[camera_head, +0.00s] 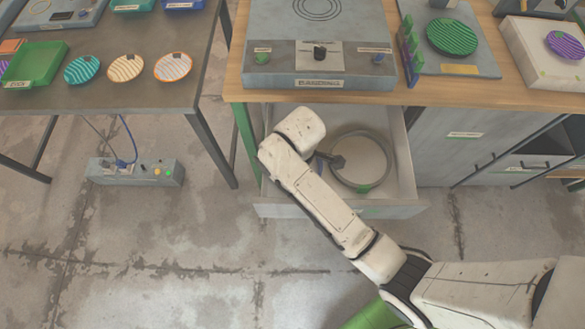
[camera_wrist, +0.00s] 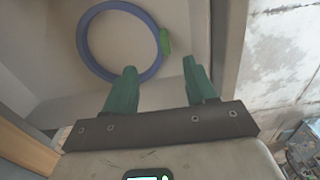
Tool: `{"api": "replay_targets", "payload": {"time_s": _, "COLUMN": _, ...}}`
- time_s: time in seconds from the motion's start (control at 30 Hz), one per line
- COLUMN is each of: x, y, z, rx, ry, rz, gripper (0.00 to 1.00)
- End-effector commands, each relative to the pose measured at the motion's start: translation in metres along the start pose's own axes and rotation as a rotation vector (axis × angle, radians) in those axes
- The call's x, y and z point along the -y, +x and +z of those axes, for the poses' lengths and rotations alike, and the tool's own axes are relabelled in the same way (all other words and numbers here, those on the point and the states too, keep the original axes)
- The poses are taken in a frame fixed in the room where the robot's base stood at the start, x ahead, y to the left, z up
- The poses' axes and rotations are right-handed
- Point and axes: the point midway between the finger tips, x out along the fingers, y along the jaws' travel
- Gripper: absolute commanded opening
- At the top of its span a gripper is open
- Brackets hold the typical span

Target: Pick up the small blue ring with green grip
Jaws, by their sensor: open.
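The blue ring (camera_wrist: 84,50) lies flat on the pale floor of an open drawer, seen in the wrist view. Its green grip (camera_wrist: 164,42) is on its right side there. In the head view the ring (camera_head: 392,165) looks dark grey-blue, with the green grip (camera_head: 363,188) at its near edge. My gripper (camera_wrist: 159,66) is open and empty, with two green fingers apart. In the wrist view the grip shows ahead of the gap between the fingertips, and the left fingertip overlaps the ring's lower edge. The height above the ring is hard to judge. My arm hides the drawer's left part in the head view.
The drawer (camera_head: 405,208) is pulled out under a wooden bench (camera_head: 420,97), its walls close around the ring. A grey press base (camera_head: 275,80) stands above it. A table with plates (camera_head: 126,68) is at left. Concrete floor is free in front.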

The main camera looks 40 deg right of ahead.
Motion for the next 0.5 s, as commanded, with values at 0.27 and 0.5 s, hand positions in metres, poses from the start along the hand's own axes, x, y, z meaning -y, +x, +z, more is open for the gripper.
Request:
{"api": "replay_targets", "payload": {"time_s": 0.27, "x": -0.001, "y": 0.032, "z": -0.007, "rx": 0.004, "ry": -0.041, "rz": -0.007, "gripper": 0.56}}
{"api": "replay_targets", "payload": {"time_s": 0.5, "x": -0.001, "y": 0.057, "z": -0.007, "rx": 0.002, "ry": -0.039, "rz": -0.005, "gripper": 0.56}}
